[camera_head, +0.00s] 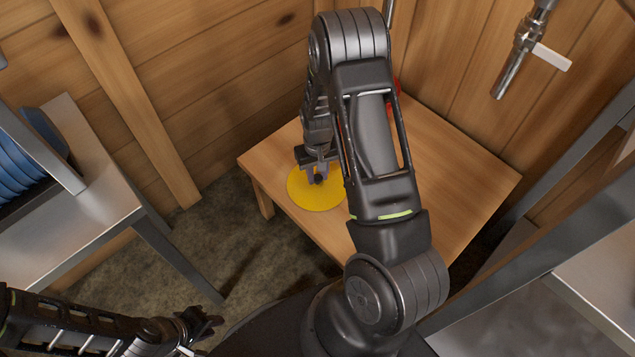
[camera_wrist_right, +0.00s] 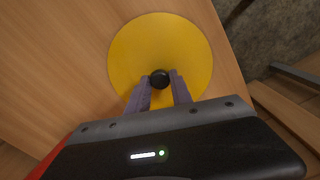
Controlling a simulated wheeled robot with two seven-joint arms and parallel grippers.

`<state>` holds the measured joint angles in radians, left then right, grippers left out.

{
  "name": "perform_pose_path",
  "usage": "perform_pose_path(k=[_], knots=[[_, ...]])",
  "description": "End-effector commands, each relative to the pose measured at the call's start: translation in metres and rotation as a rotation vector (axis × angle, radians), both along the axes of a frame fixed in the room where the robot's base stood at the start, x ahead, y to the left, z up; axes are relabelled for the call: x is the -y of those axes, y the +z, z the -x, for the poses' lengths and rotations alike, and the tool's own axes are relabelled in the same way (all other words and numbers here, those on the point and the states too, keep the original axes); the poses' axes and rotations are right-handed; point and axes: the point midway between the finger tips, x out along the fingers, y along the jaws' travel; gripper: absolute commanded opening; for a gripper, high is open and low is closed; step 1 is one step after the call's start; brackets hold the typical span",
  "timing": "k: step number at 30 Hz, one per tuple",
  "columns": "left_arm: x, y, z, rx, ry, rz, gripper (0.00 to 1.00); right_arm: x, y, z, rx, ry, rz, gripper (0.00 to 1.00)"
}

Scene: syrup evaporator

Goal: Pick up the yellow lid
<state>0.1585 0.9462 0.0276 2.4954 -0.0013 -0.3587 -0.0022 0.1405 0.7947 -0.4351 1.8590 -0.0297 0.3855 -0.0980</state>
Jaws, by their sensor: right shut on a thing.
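The yellow lid (camera_head: 312,197) is a flat round disc on the small wooden table, near the table's left corner. It also shows in the right wrist view (camera_wrist_right: 135,50), with a dark round knob (camera_wrist_right: 160,79) at its middle. My right gripper (camera_head: 318,177) is over the lid, its two fingers on either side of the knob and shut on it. The fingertips also show in the right wrist view (camera_wrist_right: 160,82). I cannot tell whether the lid touches the table. My left gripper (camera_head: 203,325) is at the bottom left, away from the lid; its fingers are small and unclear.
The wooden table (camera_head: 455,185) has bare room on its right. A red thing (camera_head: 397,88) is partly hidden behind my right arm. A metal shelf (camera_head: 85,225) with blue round things (camera_head: 25,160) stands at the left. A metal tap (camera_head: 518,60) hangs at the upper right.

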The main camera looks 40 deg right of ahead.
Motion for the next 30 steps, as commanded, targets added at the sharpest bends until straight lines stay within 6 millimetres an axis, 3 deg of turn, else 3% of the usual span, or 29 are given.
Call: perform_pose_path(k=[17, 22, 30], knots=[[0.0, 0.002, 0.0, 0.0, 0.0, 0.0, 0.24, 0.0, 0.005, 0.0, 0.001, 0.0, 0.0, 0.0], [0.0, 0.007, 0.0, 0.0, 0.0, 0.0, 0.24, 0.0, 0.027, -0.001, 0.003, 0.0, 0.0, 0.0], [0.0, 0.019, 0.0, 0.001, -0.002, 0.0, 0.24, 0.0, 0.08, -0.001, 0.004, 0.0, 0.0, 0.0]])
